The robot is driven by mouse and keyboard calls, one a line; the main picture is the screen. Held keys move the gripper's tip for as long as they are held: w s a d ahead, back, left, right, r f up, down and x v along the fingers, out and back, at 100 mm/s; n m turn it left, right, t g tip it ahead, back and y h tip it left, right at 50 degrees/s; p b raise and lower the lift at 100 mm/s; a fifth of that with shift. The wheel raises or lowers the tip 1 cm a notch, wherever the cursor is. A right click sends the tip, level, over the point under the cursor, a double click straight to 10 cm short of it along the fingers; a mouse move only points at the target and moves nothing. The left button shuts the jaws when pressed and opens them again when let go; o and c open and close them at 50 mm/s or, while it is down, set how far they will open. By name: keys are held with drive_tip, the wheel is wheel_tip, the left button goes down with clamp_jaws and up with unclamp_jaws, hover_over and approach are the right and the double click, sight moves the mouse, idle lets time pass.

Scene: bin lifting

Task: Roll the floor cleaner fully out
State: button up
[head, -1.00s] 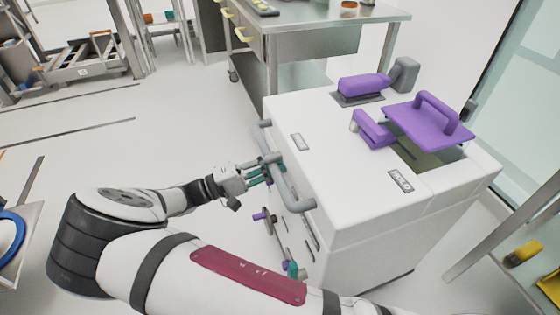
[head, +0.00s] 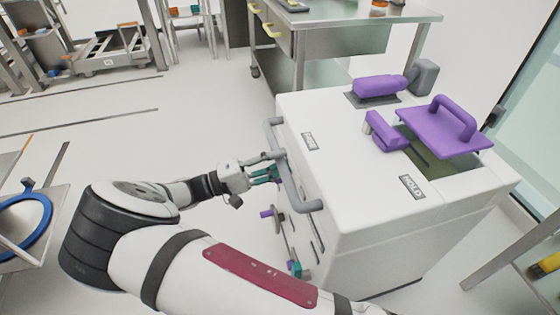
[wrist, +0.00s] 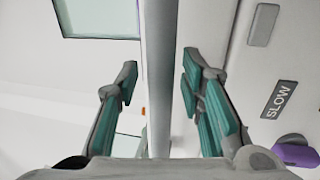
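The floor cleaner (head: 360,185) is a white box-shaped machine with purple parts on top. It stands on the floor right of my arm. A grey bar handle (head: 291,180) runs along its left side. My gripper (head: 272,172) is at this handle, with its teal fingers pointing toward the machine. In the wrist view the handle (wrist: 160,70) passes between the two fingers (wrist: 160,110), with a visible gap on each side. The fingers are open around the bar and not closed on it. The machine's underside is hidden.
A steel table (head: 340,42) stands close behind the cleaner. A metal frame (head: 520,255) is at the lower right, and a glass panel (head: 535,120) at the right edge. A stand with a blue ring (head: 25,225) is at the left. Floor between is clear.

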drive_tip(key=shift+d, duration=0.2)
drive_tip(key=shift+a, duration=0.1)
drive_tip(key=v, duration=1.2)
drive_tip(key=shift+w, duration=0.15)
